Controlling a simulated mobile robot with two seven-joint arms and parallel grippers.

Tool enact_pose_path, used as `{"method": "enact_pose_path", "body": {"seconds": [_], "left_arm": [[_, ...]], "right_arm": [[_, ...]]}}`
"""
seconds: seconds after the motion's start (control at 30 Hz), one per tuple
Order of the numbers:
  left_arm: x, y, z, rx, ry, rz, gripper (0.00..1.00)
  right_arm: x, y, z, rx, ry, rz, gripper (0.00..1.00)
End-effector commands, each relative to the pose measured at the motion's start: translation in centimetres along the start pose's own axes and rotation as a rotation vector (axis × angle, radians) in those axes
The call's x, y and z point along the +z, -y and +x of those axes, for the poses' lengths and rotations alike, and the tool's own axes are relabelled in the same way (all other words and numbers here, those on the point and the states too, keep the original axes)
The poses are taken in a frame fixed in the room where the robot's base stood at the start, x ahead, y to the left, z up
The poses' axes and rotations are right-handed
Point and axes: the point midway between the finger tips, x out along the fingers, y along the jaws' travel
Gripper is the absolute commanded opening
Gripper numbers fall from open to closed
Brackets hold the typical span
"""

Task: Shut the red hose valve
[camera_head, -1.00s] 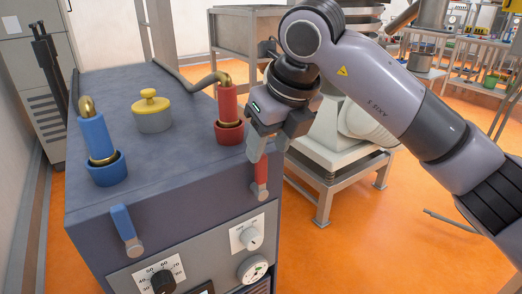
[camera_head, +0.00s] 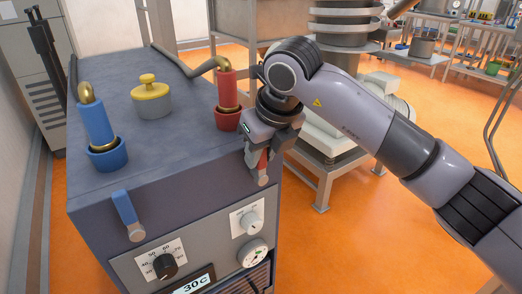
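The red hose valve (camera_head: 264,161) is a small red lever on the upper right of the machine's front face, with a metal pivot at its lower end. My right gripper (camera_head: 261,158) comes down from above with its fingers around the lever, hiding its upper part. I cannot tell whether the fingers are pressed on it. The lever stands roughly upright, much like the blue valve lever (camera_head: 125,209) at the left of the front face. My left gripper is not in view.
A red hose fitting (camera_head: 227,92) and a blue one (camera_head: 97,125) stand in sockets on the machine's top (camera_head: 170,150), with a yellow-capped filler (camera_head: 150,92) between them. Knobs and a display (camera_head: 193,287) sit below the valves. Orange floor is open at right.

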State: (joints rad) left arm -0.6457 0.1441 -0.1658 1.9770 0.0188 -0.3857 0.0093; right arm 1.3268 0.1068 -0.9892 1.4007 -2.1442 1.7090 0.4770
Motion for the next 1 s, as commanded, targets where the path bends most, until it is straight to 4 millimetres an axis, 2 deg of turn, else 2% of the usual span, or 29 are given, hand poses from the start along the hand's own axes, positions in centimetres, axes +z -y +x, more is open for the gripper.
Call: {"method": "enact_pose_path", "body": {"seconds": [0.03, 0.07, 0.47, 1.0], "left_arm": [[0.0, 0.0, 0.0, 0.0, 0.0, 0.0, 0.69], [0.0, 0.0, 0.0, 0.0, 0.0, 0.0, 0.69], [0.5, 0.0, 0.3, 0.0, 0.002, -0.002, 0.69], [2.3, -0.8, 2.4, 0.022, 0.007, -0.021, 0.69]], "right_arm": [[0.0, 0.0, 0.0, 0.001, 0.0, 0.0, 0.1], [0.0, 0.0, 0.0, 0.001, 0.0, 0.0, 0.0], [0.0, -0.4, 0.1, -0.048, 0.002, -0.023, 0.0], [-0.3, -2.7, 0.8, -0.395, 0.005, -0.163, 0.0]]}}
